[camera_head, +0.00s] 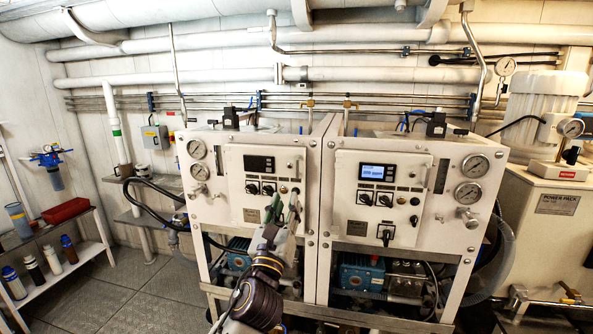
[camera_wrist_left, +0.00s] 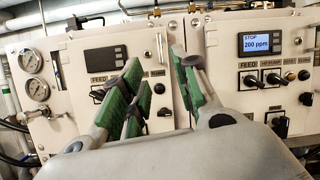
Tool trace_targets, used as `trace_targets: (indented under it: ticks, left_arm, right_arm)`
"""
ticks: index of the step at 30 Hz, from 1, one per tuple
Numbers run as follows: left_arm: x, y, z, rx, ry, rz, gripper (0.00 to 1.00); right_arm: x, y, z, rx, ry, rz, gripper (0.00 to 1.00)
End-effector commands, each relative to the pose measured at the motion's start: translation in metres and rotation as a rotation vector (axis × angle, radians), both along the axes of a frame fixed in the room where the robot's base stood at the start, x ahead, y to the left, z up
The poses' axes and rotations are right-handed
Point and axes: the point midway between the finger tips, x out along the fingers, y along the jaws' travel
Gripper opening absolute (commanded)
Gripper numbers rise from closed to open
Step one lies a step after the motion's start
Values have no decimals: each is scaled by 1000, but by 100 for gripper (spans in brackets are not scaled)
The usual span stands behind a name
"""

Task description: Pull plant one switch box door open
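Two white watermaker cabinets stand side by side. The left cabinet carries a switch box door (camera_head: 236,187) with a dark display, several knobs and a slim upright handle (camera_head: 297,166) near its right edge. This door looks shut. It also shows in the left wrist view (camera_wrist_left: 96,70), with its handle (camera_wrist_left: 160,47) beyond the gap between my fingers. My left gripper (camera_head: 281,207) is in front of the door's lower right part, fingers pointing up at it. Its green-padded fingers (camera_wrist_left: 160,90) are apart, with nothing seen between them. Contact with the door cannot be told. My right gripper is not in view.
The right cabinet's similar door (camera_head: 377,199) has a lit display and looks shut. Gauges (camera_head: 197,149) sit left of the left door. Blue pumps (camera_head: 361,273) are below. A shelf (camera_head: 73,267) with bottles stands at the left. The floor (camera_head: 140,295) between is clear.

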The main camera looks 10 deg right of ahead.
Motion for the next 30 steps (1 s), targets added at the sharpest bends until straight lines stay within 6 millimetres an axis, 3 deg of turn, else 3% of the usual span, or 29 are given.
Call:
trace_targets:
  ticks: [9,22,30]
  left_arm:
    - [0,0,-1,156,-49,71,30]
    - [1,0,0,160,-50,73,30]
    - [13,-3,6,159,-49,73,30]
  right_arm:
    - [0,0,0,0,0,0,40]
    - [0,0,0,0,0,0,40]
    - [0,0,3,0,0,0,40]
